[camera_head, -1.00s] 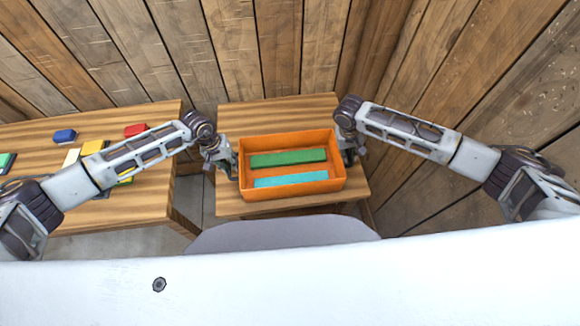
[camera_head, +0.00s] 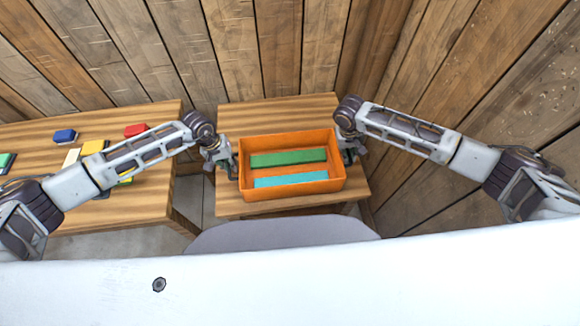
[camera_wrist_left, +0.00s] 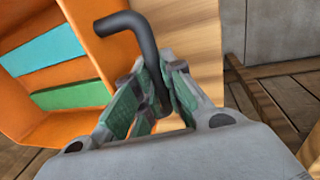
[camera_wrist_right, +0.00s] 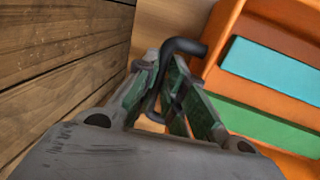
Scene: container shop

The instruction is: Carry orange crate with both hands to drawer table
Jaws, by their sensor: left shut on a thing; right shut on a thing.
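The orange crate (camera_head: 291,194) is in the middle of the head view, over the small wooden table (camera_head: 275,110); I cannot tell whether it touches the top. A green block (camera_head: 288,158) and a turquoise block (camera_head: 291,180) lie inside it. My left gripper (camera_head: 233,172) is at the crate's left side, shut on a dark bent handle (camera_wrist_left: 143,35), with the crate (camera_wrist_left: 85,22) beside it in the left wrist view. My right gripper (camera_head: 346,157) is at the right side, shut on the other dark handle (camera_wrist_right: 185,46), with the crate (camera_wrist_right: 222,45) beside it in the right wrist view.
A larger wooden table (camera_head: 155,205) stands at the left, with a blue item (camera_head: 65,136), a red item (camera_head: 136,130) and a yellow item (camera_head: 95,147). A gap separates the two tables. Wooden plank walls (camera_head: 290,50) rise close behind and at the right.

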